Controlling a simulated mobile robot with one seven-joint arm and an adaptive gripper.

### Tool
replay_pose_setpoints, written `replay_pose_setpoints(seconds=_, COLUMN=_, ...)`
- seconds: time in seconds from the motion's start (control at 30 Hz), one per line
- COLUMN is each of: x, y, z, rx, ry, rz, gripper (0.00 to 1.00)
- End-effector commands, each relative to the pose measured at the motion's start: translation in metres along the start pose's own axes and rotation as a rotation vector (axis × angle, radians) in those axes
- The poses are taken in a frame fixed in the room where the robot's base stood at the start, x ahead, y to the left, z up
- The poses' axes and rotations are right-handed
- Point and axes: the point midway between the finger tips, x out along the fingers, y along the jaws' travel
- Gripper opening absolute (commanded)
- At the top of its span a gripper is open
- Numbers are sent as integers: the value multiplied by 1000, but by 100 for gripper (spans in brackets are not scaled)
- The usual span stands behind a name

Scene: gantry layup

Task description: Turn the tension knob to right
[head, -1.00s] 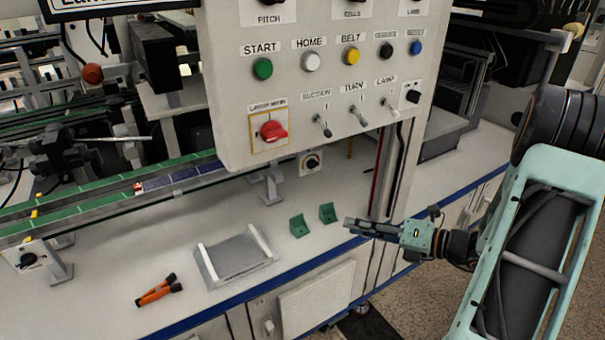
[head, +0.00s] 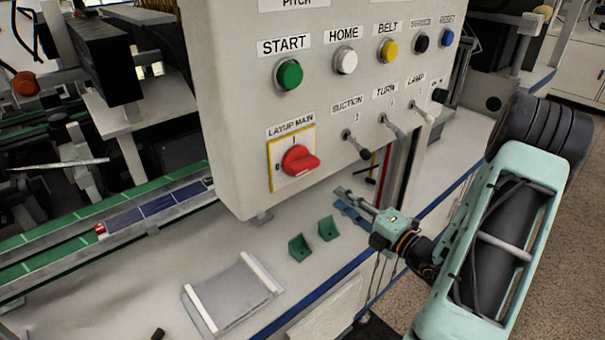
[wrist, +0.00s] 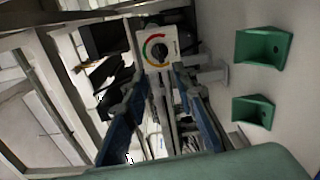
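The knob that seems to be the tension knob (wrist: 160,52) is black on a small white plate with a coloured arc scale. It shows at the upper middle of the wrist view, ahead of and between my fingers. In the head view it is hidden now, behind the control panel. My gripper (head: 347,199) is below the panel's lower right edge. Its two fingers (wrist: 150,90) are spread apart, with nothing between them, and are apart from the knob.
The control panel (head: 235,150) with buttons, switches and a red rotary switch (head: 300,160) hangs over the bench. Two green brackets (head: 299,247) (head: 328,228) stand on the bench near my gripper. A grey tray (head: 230,298) lies in front. A conveyor rail (head: 100,222) runs at left.

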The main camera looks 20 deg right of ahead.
Motion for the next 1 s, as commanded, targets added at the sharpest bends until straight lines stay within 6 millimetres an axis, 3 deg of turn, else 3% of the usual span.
replay_pose_setpoints(seconds=0.23, x=14, y=-1, z=-1, rx=-3, ry=4, rz=1, gripper=25)
replay_pose_setpoints(seconds=0.7, x=95, y=-2, z=-1, rx=-2, ry=2, rz=1, gripper=25)
replay_pose_setpoints(seconds=1.0, x=108, y=0, z=0, rx=-1, ry=-1, rz=0, gripper=25)
